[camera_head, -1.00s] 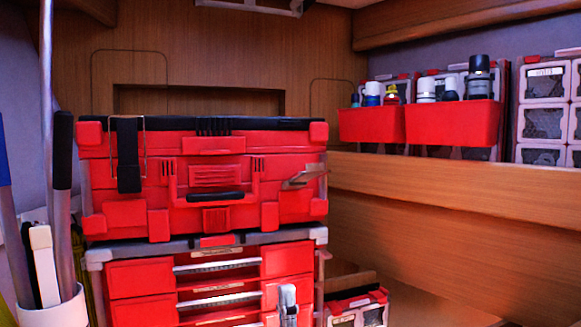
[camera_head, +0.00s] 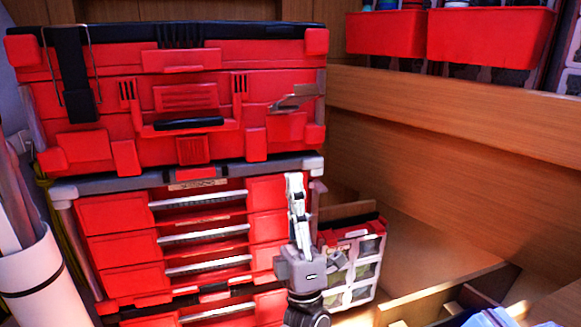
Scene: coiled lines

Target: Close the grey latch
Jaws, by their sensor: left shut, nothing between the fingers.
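The grey latch (camera_head: 293,99) is on the right part of the front of the upper red toolbox (camera_head: 185,100). It sticks out from the box at a slant, so it looks open. My left gripper (camera_head: 294,180) points up, with its fingers shut and empty. It is below the latch, in front of the right side of the lower red drawer unit (camera_head: 113,215), and apart from the latch. My right gripper is not in view.
A black strap latch (camera_head: 72,75) hangs at the toolbox's left. A white container (camera_head: 42,285) with long rods stands at lower left. A small red organizer case (camera_head: 362,245) is behind my gripper. Red bins (camera_head: 490,38) sit on the wooden ledge at right.

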